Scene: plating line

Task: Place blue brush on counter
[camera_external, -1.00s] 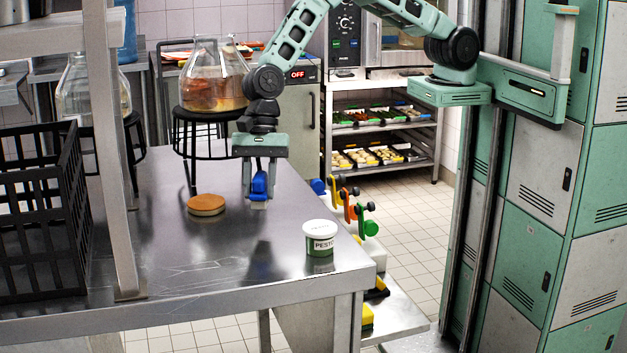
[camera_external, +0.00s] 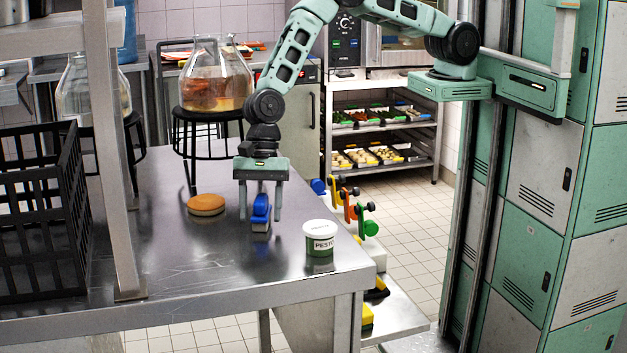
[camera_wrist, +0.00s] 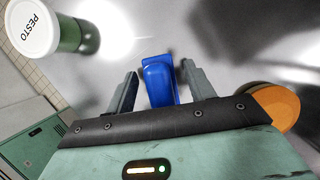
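The blue brush (camera_external: 261,212) stands on the steel counter (camera_external: 190,255), between the round wooden piece and the pesto tub. Its blue handle is up and its pale lower part meets the counter top. My gripper (camera_external: 261,211) is open around it, with one finger on each side and a gap to both. In the wrist view the blue brush (camera_wrist: 159,80) lies between the two spread fingers of my gripper (camera_wrist: 158,82), touching neither as far as I can see.
A pesto tub (camera_external: 320,238) stands right of the brush near the counter's edge. A round wooden-topped piece (camera_external: 206,205) lies to the left. A black crate (camera_external: 45,220) is at far left. A glass jar on a black stand (camera_external: 190,115) is behind. The front middle is clear.

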